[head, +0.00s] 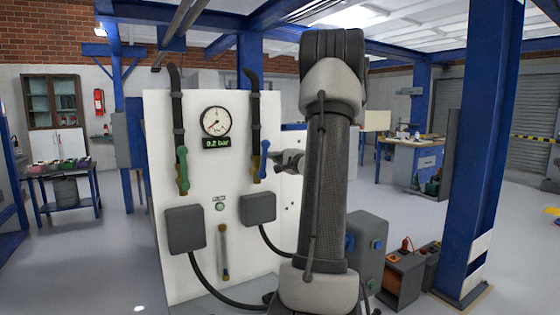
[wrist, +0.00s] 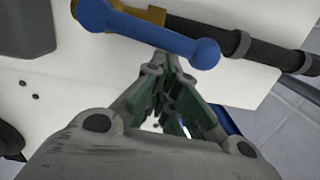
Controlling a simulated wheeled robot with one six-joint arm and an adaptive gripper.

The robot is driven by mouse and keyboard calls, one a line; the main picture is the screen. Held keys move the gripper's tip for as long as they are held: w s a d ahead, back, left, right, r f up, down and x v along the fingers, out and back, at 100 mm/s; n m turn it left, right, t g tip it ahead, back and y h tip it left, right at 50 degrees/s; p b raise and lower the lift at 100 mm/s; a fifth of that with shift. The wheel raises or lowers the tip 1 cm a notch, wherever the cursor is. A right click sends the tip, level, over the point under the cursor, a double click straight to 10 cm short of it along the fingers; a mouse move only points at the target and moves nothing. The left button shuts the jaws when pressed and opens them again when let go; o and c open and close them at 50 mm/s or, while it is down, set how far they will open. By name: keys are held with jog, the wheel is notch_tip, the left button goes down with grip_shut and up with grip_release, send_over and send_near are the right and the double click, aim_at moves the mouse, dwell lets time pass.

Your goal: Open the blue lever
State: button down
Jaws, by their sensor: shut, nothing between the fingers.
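The blue lever (head: 265,160) is on the right-hand pipe of the white panel, hanging roughly upright along a brass valve body. In the wrist view the blue lever (wrist: 155,36) crosses the top of the picture at a slant, with the brass valve (wrist: 150,13) partly hidden behind it. My gripper (wrist: 163,68) is shut and empty. Its fingertips are at the lever's lower edge, near its right half; I cannot tell whether they touch it. In the head view my gripper (head: 279,158) is just right of the lever, partly hidden by my arm.
A green lever (head: 182,170) is on the left-hand pipe of the white panel (head: 220,260). A gauge (head: 215,121) sits above a display reading about 0.2 bar. Grey boxes (head: 258,209) jut out below the levers. A blue column (head: 487,150) stands at right.

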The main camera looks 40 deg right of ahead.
jog(key=shift+w+a+r, duration=0.1)
jog(key=shift+a+r, duration=0.1)
jog(key=shift+a, duration=0.2)
jog(key=shift+a+r, duration=0.1)
dwell(0.4)
jog(key=s+d, duration=0.1)
jog(key=s, duration=1)
jog(key=shift+s+d, duration=0.2)
jog(key=shift+d, duration=0.15)
